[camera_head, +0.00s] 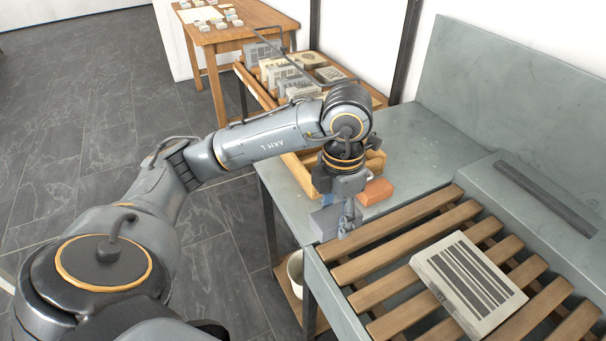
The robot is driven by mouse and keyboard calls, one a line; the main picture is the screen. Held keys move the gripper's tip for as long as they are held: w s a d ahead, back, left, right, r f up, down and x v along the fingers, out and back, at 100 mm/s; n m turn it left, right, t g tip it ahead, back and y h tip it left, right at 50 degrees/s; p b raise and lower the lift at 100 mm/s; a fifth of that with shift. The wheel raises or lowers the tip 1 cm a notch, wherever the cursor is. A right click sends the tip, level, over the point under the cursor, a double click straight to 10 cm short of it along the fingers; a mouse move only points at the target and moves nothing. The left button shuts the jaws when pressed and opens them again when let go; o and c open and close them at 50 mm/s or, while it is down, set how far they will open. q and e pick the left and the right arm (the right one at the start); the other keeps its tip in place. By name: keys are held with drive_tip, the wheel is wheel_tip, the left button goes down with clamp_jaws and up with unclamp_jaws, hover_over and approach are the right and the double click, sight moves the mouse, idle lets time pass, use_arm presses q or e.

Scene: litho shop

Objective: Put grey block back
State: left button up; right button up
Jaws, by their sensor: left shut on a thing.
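My left arm reaches in from the left, and its gripper (344,216) points down at the front left edge of the grey metal table. It is shut on a grey block (324,223), which shows mostly to the left of the fingers. The fingers hide part of the block, and I cannot tell whether it touches the table. A reddish-orange block (375,192) lies on the table just behind and to the right of the gripper. My right gripper is not in view.
A white bucket (296,270) is below. The tabletop (425,150) behind is clear.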

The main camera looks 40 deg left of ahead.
use_arm(q)
drive_tip(key=shift+w+a+f, duration=0.6)
drive_tip(key=shift+w+a, duration=0.15)
drive_tip(key=shift+w, duration=0.15)
drive_tip(key=w+a+f, duration=0.2)
drive_tip(key=w+a+f+p, duration=0.1)
drive_tip(key=w+a+f, duration=0.1)
drive_tip(key=w+f, duration=0.1)
drive_tip(key=w+a+f, duration=0.2)
drive_tip(key=w, duration=0.1)
drive_tip(key=shift+w+a+f+p, duration=0.1)
drive_tip(key=shift+a+f+p, duration=0.1)
drive_tip(key=shift+f+p, duration=0.15)
drive_tip(key=shift+w+a+f, duration=0.2)
drive_tip(key=shift+w+f, duration=0.05)
drive_tip(key=shift+f, duration=0.1)
wheel_tip(320, 180, down, 2)
drive_tip(key=shift+f+p, duration=0.15)
drive_tip(key=shift+p, duration=0.45)
drive_tip(key=shift+f, duration=0.45)
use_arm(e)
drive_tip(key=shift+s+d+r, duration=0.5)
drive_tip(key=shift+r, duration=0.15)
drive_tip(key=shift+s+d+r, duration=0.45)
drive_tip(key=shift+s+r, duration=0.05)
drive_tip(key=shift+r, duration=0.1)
